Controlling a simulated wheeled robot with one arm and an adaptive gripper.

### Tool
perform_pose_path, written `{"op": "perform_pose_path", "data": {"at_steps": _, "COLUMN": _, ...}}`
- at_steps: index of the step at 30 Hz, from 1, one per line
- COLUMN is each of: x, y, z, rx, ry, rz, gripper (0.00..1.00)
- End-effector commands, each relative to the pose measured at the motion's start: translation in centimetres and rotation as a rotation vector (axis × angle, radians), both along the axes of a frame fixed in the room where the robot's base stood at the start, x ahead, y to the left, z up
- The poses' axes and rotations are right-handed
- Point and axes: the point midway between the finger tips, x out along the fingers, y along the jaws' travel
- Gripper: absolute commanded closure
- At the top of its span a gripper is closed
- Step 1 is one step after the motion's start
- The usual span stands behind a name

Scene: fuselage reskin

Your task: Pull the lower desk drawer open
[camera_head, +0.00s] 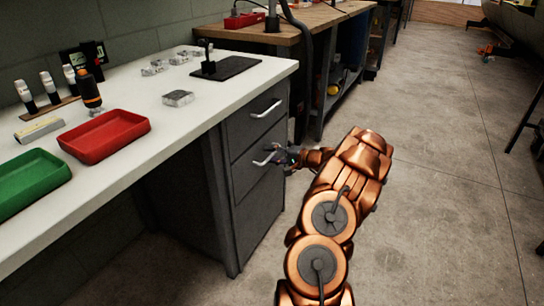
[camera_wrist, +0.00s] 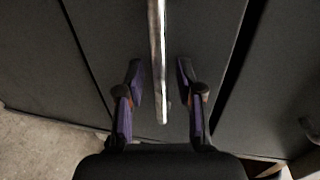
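The white-topped desk has a dark grey drawer unit. The lower drawer (camera_head: 252,184) has a silver bar handle (camera_head: 264,159) and looks flush with the unit. My gripper (camera_head: 287,158) is at this handle, at the end of my copper-coloured arm. In the wrist view, my gripper (camera_wrist: 159,72) is open, with one finger on each side of the silver handle (camera_wrist: 157,45). A gap shows between the handle and each finger. The grey drawer front (camera_wrist: 205,35) fills most of that view.
The upper drawer (camera_head: 250,122), with its own handle (camera_head: 267,109), is just above. The desk top (camera_head: 140,85) holds a red tray (camera_head: 104,137), a green tray (camera_head: 30,183) and small parts. A wooden workbench (camera_head: 300,22) stands behind. The concrete floor (camera_head: 440,170) to the right is clear.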

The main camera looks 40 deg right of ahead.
Motion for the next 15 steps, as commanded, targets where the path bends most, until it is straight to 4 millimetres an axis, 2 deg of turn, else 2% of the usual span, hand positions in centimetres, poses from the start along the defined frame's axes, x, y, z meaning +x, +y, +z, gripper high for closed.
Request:
{"op": "perform_pose_path", "data": {"at_steps": 5, "x": 0.00, "y": 0.01, "z": 0.03, "rx": 0.000, "ry": 0.000, "rz": 0.000, "gripper": 0.65}}
{"op": "perform_pose_path", "data": {"at_steps": 15, "x": 0.00, "y": 0.01, "z": 0.03, "rx": 0.000, "ry": 0.000, "rz": 0.001, "gripper": 1.00}}
